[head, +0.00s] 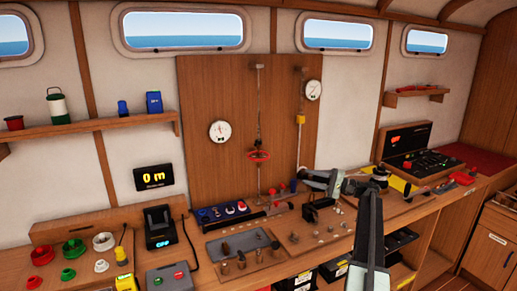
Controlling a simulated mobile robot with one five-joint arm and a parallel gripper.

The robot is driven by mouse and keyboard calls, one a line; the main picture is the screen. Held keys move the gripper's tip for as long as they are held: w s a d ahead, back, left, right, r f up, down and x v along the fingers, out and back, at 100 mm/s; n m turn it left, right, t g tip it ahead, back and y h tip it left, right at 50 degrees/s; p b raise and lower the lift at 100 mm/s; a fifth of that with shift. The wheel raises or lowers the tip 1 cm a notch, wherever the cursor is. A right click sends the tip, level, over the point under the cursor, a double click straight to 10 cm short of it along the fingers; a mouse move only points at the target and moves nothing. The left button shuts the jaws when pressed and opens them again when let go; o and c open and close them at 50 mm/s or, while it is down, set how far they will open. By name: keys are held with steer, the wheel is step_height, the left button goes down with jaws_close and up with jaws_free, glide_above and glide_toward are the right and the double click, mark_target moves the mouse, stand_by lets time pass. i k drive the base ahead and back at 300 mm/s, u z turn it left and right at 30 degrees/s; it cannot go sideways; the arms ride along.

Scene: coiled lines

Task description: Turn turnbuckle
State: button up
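On the wooden wall panel (204,92) a thin vertical line hangs from a top fitting. A red ring-like piece (259,155) sits on it at mid-height; I take this to be the turnbuckle, but it is too small to be sure. A second line to its right carries a yellow piece (300,119). My arm rises from the lower right and bends left; my gripper (304,179) is at its end, right of and below the red piece, apart from it in the picture. Its fingers are too small to read as open or shut.
Round white gauges (220,132) (313,90) are on the panel. The bench below is crowded: a blue tray (222,214), a grey tray (238,245), a black charger-like device (160,228) and an open black case (409,144). A shelf (90,129) is at left.

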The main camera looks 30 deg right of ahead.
mark_target(259, 156)
steer(key=i, duration=0.85)
steer(key=u, duration=0.05)
